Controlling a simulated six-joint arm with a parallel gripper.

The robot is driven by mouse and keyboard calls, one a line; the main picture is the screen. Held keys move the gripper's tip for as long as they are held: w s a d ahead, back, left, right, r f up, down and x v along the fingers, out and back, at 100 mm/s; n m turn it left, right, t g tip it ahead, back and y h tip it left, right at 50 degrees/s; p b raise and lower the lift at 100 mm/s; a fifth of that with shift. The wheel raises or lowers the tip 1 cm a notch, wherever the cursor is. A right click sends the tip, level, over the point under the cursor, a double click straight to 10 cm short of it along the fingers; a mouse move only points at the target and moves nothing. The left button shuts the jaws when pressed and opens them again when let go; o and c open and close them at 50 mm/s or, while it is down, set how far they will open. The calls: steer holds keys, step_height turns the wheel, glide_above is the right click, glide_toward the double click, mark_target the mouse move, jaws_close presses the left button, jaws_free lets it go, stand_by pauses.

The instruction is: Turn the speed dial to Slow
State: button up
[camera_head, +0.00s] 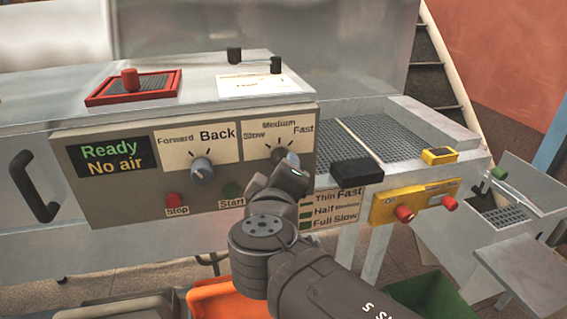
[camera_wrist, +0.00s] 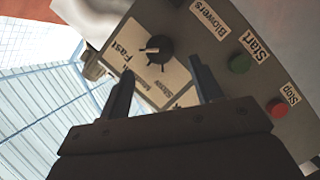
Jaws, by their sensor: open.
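The speed dial (camera_head: 279,152) is a dark round knob on the right of the grey control panel (camera_head: 120,195), on a white plate marked Slow, Medium and Fast. My gripper (camera_head: 291,160) is in front of it and hides part of it. In the wrist view the whole dial (camera_wrist: 158,48) shows, with the panel upside down and tilted. A light mark on the dial seems to face the Fast side. My gripper's two fingers (camera_wrist: 160,66) are apart, one on each side below the dial in the picture. Nothing is between them, and they seem not to touch it.
The Forward/Back knob (camera_head: 202,170) sits left of the dial. The red Stop button (camera_head: 171,200) and green Start button (camera_head: 232,190) are below. A screen (camera_head: 107,157) reads Ready, No air. A black block (camera_head: 356,172) stands right of the panel.

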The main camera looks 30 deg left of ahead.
steer(key=shift+x, duration=3.8)
steer(key=c, duration=1)
